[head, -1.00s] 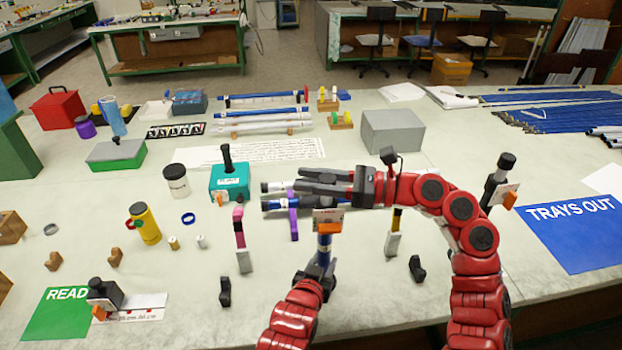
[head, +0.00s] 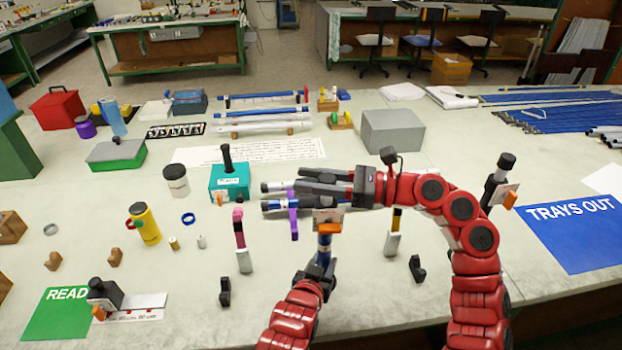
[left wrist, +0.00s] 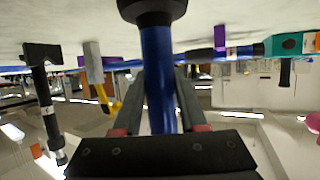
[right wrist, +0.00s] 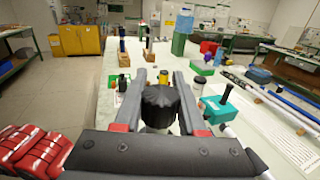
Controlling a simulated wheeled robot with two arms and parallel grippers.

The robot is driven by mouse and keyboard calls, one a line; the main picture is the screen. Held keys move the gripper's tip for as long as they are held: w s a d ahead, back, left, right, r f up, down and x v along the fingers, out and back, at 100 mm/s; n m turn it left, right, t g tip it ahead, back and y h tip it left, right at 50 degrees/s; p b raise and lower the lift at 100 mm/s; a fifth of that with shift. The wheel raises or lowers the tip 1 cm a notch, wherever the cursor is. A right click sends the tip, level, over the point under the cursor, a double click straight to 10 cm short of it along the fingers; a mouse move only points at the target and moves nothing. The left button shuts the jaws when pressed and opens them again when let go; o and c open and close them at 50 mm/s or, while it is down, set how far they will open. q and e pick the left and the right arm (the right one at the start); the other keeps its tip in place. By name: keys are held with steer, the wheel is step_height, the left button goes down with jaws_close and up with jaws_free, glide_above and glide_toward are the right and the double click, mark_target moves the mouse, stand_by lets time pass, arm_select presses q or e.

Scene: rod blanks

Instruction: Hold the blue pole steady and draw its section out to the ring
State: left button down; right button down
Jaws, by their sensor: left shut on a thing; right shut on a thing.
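The blue pole (head: 325,241) stands upright in front of me. It shows close up in the left wrist view (left wrist: 158,75), with a black end (left wrist: 150,8) towards the table. My left gripper (head: 319,262) is shut on its blue tube. A white label and an orange tab (head: 329,228) sit higher on the pole. My right gripper (head: 322,181) is shut above that tab, pointing left. In the right wrist view its fingers flank a black cap (right wrist: 160,104) with a pale section below. My right gripper hides this in the head view. I cannot make out a ring on the pole.
Behind the grippers lie tubes with black ends (head: 268,206) near a purple upright piece (head: 293,222). A teal box (head: 230,181) and a yellow flask (head: 145,224) stand left. Another pole (head: 497,180) stands right, near the blue "TRAYS OUT" sheet (head: 570,225).

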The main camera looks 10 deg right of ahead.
step_height(320, 180, up, 8)
stand_by(0.4)
steer(key=shift+c, duration=2.3)
jaws_free()
steer(key=shift+d, duration=0.1)
steer(key=v, duration=1.1)
steer(key=shift+d, duration=0.35)
steer(key=shift+s, duration=0.15)
